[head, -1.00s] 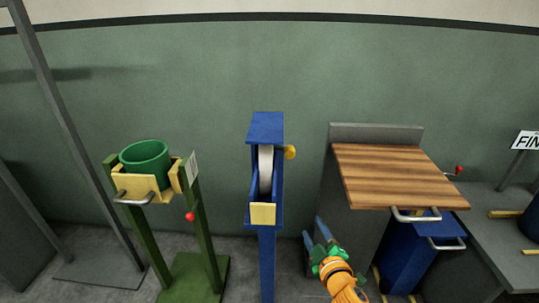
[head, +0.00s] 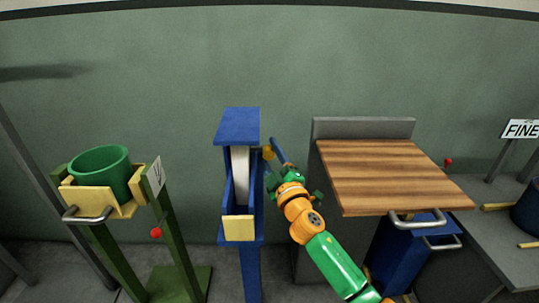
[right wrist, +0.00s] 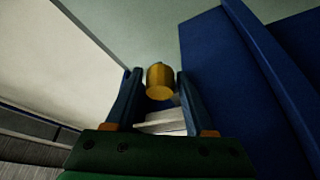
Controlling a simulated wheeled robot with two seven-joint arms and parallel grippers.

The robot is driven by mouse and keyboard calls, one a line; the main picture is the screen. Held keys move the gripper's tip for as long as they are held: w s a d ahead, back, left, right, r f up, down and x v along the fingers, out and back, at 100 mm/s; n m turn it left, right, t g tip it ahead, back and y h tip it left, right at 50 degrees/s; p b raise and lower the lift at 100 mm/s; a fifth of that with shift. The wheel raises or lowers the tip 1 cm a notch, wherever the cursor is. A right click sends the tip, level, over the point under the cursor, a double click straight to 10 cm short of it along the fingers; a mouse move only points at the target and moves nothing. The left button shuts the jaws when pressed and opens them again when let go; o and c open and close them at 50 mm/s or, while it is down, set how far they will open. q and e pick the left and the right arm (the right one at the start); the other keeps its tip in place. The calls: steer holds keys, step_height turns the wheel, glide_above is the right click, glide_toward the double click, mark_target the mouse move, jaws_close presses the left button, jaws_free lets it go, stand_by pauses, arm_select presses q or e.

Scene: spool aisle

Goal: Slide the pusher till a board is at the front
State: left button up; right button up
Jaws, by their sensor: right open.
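A tall blue dispenser (head: 239,128) on a blue post stands left of the middle in the head view. A white upright piece (head: 241,172) is inside its channel, with a yellow plate (head: 238,228) at its front. I cannot tell whether the white piece is a board or part of the pusher. A yellow knob (head: 267,153) sticks out on the right side; it also shows in the right wrist view (right wrist: 160,82). My right gripper (head: 274,149) is open, its blue fingers (right wrist: 160,74) on either side of the knob. My left gripper is not in view.
A wooden-topped stand (head: 385,178) with a metal handle is to the right of my right arm. A green stand with a green bucket (head: 100,172) is to the left. A green wall is close behind.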

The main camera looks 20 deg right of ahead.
jaws_close()
stand_by(1.4)
